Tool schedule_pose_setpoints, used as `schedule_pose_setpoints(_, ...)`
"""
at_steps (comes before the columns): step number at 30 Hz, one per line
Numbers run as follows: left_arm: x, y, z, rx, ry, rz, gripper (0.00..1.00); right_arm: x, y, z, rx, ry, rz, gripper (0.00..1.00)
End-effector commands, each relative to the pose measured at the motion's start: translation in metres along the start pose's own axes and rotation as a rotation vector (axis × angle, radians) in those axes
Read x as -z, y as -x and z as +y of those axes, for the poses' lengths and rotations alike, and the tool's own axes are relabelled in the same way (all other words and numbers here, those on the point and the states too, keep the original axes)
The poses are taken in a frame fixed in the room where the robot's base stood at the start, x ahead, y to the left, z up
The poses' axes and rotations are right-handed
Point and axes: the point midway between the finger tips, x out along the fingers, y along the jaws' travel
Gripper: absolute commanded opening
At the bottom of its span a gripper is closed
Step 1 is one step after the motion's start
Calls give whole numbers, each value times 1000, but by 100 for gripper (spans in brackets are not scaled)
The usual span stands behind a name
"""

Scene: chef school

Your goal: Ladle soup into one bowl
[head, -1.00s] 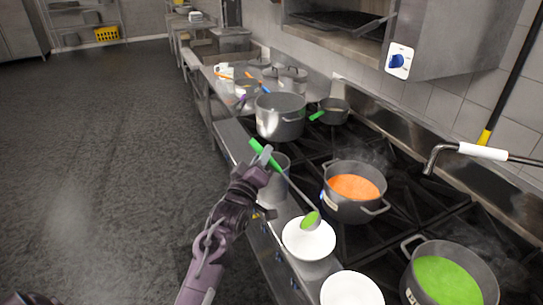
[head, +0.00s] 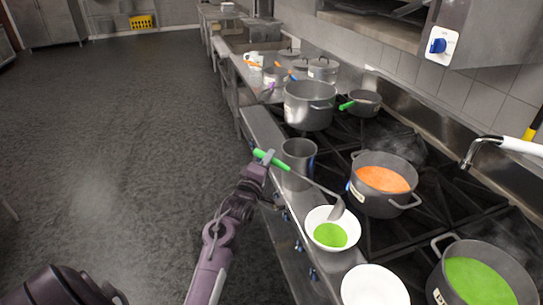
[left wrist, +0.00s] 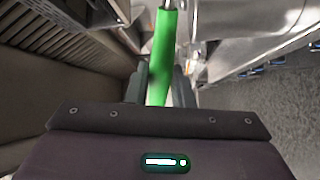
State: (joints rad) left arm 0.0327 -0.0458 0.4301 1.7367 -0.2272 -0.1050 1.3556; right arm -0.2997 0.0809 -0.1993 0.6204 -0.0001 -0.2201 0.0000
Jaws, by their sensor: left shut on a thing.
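My left gripper (head: 262,163) is shut on the green handle of the ladle (head: 315,184); the handle also shows between the fingers in the left wrist view (left wrist: 163,55). The ladle's head is tipped over the nearer-to-centre white bowl (head: 318,215). Green soup (head: 330,235) lies in that bowl. A second white bowl (head: 375,287) at the bottom looks empty. A pot of green soup (head: 478,283) stands at the lower right, and a pot of orange soup (head: 383,180) stands on the stove behind the bowls. My right gripper is not in view.
An empty-looking grey container (head: 299,160) stands close to the ladle handle. A large pot (head: 309,105) and a small pan (head: 364,102) are farther back. A tap (head: 480,150) reaches in at the right. The floor on the left is clear.

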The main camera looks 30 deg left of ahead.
Motion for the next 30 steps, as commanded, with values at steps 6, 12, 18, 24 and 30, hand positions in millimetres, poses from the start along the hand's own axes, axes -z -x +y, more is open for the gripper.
schedule_pose_setpoints(6, -4, 2, -29, 33, 121, 3, 0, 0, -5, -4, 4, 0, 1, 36)
schedule_pose_setpoints(12, -7, 3, -56, 63, 227, 6, 0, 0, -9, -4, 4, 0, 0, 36)
schedule_pose_setpoints(18, -9, 4, -81, 93, 336, 9, 0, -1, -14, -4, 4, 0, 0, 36)
schedule_pose_setpoints(24, -12, 6, -103, 119, 428, 11, 0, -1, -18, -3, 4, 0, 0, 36)
schedule_pose_setpoints(30, -14, 6, -114, 132, 479, 11, 0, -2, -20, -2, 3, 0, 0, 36)
